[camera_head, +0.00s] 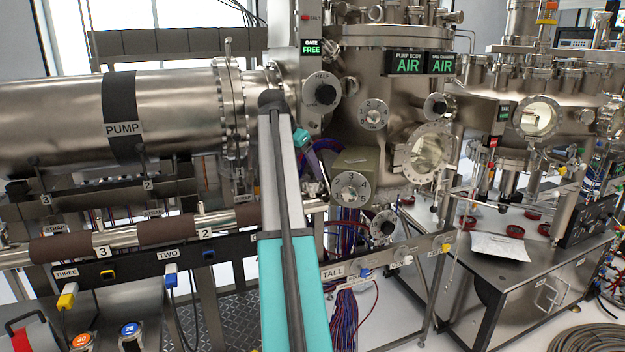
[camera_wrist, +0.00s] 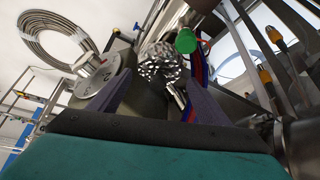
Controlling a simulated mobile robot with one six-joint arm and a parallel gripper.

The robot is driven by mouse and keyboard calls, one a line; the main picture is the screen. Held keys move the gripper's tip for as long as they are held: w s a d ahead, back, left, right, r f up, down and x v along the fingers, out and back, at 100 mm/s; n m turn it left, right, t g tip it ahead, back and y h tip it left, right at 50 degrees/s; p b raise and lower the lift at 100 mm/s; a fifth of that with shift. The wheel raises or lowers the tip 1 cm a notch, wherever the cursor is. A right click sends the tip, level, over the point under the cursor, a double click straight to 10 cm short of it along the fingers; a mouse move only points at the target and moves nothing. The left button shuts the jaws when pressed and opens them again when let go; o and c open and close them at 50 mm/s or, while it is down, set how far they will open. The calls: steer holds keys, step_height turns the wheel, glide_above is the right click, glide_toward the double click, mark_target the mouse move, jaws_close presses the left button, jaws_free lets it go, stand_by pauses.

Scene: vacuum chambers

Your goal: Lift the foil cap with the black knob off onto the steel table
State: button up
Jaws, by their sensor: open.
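A crinkled, shiny foil piece (camera_wrist: 160,66) shows between my fingers in the wrist view, partly hidden behind darker parts. In the head view my gripper (camera_head: 312,152) is beside the chamber, partly hidden by my arm. The steel table (camera_head: 545,278) stands at the right, with a paper sheet (camera_head: 500,247) and several red rings on it.
Chamber ports and the HALF disc (camera_head: 322,92) crowd around. A green-ended part (camera_wrist: 186,40) and cables are near my right finger. A hose coil (camera_head: 592,338) lies on the floor.

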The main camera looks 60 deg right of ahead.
mark_target(309, 171)
steer(key=shift+f, duration=0.1)
stand_by(0.3)
steer(key=shift+p+x, duration=1.2)
steer(key=shift+x, duration=1.35)
steer(key=c, duration=0.6)
